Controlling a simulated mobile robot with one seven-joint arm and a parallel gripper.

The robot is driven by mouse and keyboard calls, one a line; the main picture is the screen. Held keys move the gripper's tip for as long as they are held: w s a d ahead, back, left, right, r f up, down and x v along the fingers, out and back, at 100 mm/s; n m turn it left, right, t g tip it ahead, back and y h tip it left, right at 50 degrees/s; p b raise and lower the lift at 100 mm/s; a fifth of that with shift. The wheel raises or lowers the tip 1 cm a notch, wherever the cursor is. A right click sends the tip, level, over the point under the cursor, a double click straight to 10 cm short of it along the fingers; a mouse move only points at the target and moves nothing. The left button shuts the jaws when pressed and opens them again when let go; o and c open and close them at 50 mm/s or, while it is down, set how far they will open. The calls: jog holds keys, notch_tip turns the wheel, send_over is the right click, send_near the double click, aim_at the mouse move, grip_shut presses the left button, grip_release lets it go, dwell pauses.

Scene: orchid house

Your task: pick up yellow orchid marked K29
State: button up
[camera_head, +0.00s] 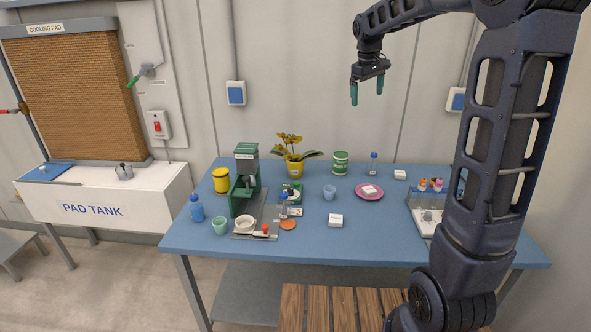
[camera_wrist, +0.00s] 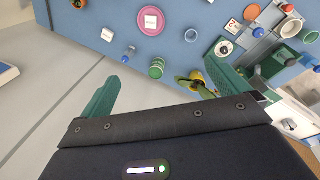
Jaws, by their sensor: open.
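A yellow orchid (camera_head: 289,140) with green leaves stands upright in a yellow pot (camera_head: 295,170) at the back middle of the blue table. No K29 mark can be read on it. In the wrist view the yellow pot (camera_wrist: 197,77) shows just left of the right finger, with part of the plant hidden by my gripper. My gripper (camera_head: 367,91) is open and empty. It hangs high above the table's back, to the right of the orchid and well apart from it.
A green-and-white can (camera_head: 340,162) stands right of the orchid, and a green machine (camera_head: 246,178) stands left of it. A yellow jar (camera_head: 221,181), a pink plate (camera_head: 369,193) and a blue cup (camera_head: 329,192) are nearby.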

jog(key=w+a+f+n, duration=0.3)
jog(key=w+a+f, duration=0.3)
jog(key=w+a, duration=0.55)
jog(key=n+g+h, duration=0.2)
jog(key=n+h, duration=0.1)
jog(key=n, duration=0.3)
send_over(294, 161)
jog(key=w+a, duration=0.1)
jog(key=a, duration=0.1)
notch_tip(294, 161, down, 22)
jog(key=shift+s+a+f, duration=0.35)
jog(key=shift+a+f, duration=0.05)
jog(key=shift+f, duration=0.2)
jog(key=shift+s+a+f, duration=0.3)
jog(key=shift+a+f, duration=0.1)
jog(key=shift+f, duration=0.15)
jog(key=shift+m, duration=0.3)
jog(key=x, duration=0.4)
jog(key=shift+s+f, duration=0.15)
jog(key=shift+x, duration=3.2)
jog(key=c, duration=1.2)
jog(key=shift+c, duration=0.2)
